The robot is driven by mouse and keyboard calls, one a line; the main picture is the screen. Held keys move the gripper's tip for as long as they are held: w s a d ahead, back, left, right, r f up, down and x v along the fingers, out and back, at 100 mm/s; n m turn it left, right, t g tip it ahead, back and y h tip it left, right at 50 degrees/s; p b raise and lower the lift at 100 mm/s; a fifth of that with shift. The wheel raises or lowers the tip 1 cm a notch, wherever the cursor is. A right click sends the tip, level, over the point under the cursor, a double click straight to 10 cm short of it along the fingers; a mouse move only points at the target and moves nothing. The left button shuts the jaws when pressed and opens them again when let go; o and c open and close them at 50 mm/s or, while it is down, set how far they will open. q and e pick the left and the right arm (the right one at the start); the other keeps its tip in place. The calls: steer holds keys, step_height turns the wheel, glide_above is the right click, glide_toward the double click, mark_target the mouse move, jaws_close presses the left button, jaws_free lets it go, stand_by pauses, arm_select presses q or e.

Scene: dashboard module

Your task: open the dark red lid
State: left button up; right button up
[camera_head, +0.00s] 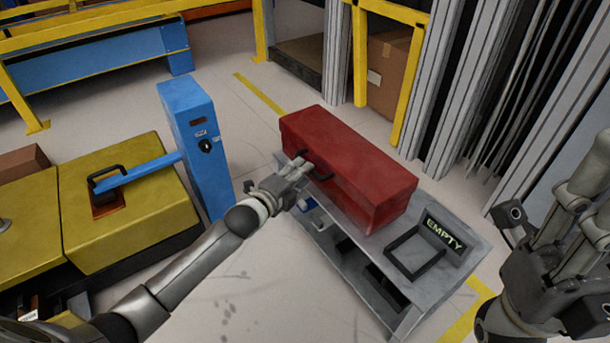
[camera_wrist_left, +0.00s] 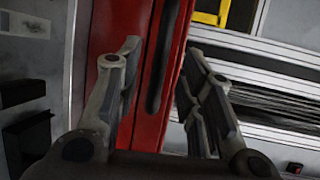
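The dark red lid (camera_head: 350,150) is a long box shape lying shut on top of a grey module (camera_head: 440,265). A dark bar handle (camera_head: 322,174) sits on its front side, partly behind my gripper. My left gripper (camera_head: 302,168) is at the lid's front, close to the handle. In the left wrist view, the two fingers of my left gripper (camera_wrist_left: 160,58) are apart, with the red lid (camera_wrist_left: 104,60) and its dark handle (camera_wrist_left: 163,60) between and beyond them. I cannot tell whether a finger touches the handle. My right gripper (camera_head: 585,180) is at the right edge; its fingers are unclear.
A black square frame and an "EMPTY" sign (camera_head: 443,233) are on the module's top, right of the lid. A blue post (camera_head: 195,140) and a yellow box (camera_head: 135,200) stand left. Grey columns (camera_head: 450,100) rise behind. The floor in front is clear.

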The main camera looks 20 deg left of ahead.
arm_select(q)
steer(key=shift+b+x, duration=0.5)
steer(key=shift+x, duration=0.95)
jaws_close()
